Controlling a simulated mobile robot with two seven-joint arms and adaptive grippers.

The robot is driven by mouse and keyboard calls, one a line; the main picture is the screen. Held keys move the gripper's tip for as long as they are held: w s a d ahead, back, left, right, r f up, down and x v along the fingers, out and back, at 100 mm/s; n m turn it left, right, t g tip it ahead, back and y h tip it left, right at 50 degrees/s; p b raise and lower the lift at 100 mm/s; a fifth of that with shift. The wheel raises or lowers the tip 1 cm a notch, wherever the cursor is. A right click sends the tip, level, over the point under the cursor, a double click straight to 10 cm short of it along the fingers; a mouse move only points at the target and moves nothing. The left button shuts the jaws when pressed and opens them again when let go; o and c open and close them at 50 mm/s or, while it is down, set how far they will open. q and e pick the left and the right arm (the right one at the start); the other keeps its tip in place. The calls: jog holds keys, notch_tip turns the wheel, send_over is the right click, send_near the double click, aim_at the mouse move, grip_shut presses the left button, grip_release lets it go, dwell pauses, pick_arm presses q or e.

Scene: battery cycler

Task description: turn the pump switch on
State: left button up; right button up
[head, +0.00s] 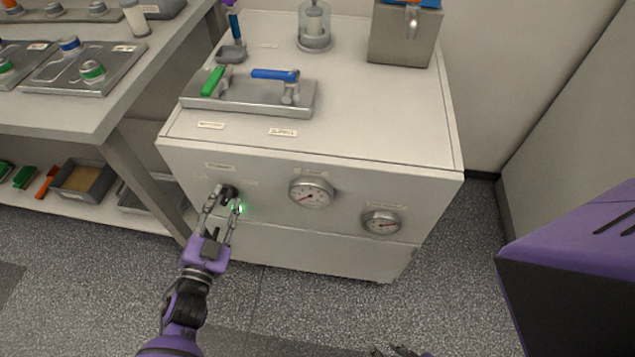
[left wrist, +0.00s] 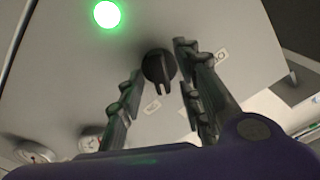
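The pump switch is a black rotary knob (head: 229,190) on the cabinet's front panel, at the left. The left wrist view shows this knob (left wrist: 159,67) between my fingertips, with its pointer turned toward the gripper. A green lamp (head: 239,209) glows beside it, and the lamp is bright in the left wrist view (left wrist: 106,14). My left gripper (head: 227,197) is open, its fingers on either side of the knob; I cannot tell whether they touch it. A dark and purple bit of my right arm shows at the bottom edge; its fingers are not clear.
Two round gauges (head: 311,193) (head: 382,222) sit to the right on the panel of the white cabinet (head: 375,125). A metal tray (head: 250,101) with green and blue handles lies on top. A bench (head: 125,75) stands at the left. Floor in front is clear.

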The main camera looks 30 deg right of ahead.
pick_arm(q)
jog(key=v, duration=1.2)
pick_arm(e)
jog(key=shift+w+r, duration=0.1)
jog(key=shift+w, duration=0.15)
jog(key=shift+s, duration=0.1)
